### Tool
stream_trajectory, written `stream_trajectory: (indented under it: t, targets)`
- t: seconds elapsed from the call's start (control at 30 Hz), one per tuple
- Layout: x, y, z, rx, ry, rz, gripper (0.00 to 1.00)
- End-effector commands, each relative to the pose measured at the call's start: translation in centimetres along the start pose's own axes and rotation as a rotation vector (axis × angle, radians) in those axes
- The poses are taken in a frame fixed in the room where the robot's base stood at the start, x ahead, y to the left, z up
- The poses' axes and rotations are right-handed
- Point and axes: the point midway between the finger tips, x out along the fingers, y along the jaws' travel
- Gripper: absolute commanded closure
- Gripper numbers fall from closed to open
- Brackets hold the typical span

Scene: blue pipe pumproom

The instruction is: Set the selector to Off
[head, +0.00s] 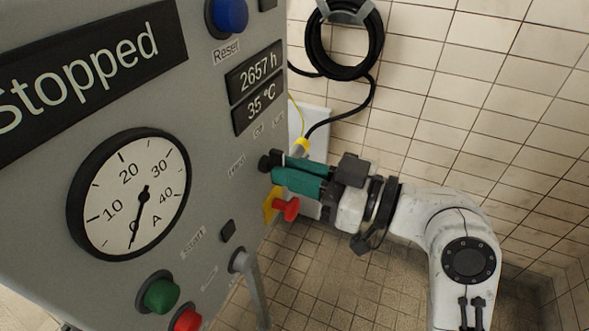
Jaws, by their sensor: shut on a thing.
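The selector (265,163) is a small black knob on the right part of the grey panel, mostly hidden by my fingers. My gripper (277,168), with teal fingers, reaches in from the right and is shut on the knob. Small position labels sit around it. One above it appears to read Off (258,132); the others are too small to read surely. Which way the knob points is hidden.
The panel (215,130) carries a Stopped sign (80,65), a dial gauge (130,195), a blue Reset button (229,15), a green button (161,293) and a red button (187,319). A red handle (287,208) lies just below my fingers. A black coiled cable (343,40) hangs behind.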

Motion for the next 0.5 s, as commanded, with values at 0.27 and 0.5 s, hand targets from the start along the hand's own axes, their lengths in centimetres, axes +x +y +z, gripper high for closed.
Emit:
stream_trajectory:
  t: [0.27,0.5]
  targets:
    - [-0.03,0.03,0.07,0.0,-0.001,0.001,0.84]
    - [-0.02,0.02,0.03,-0.001,0.0,0.001,0.62]
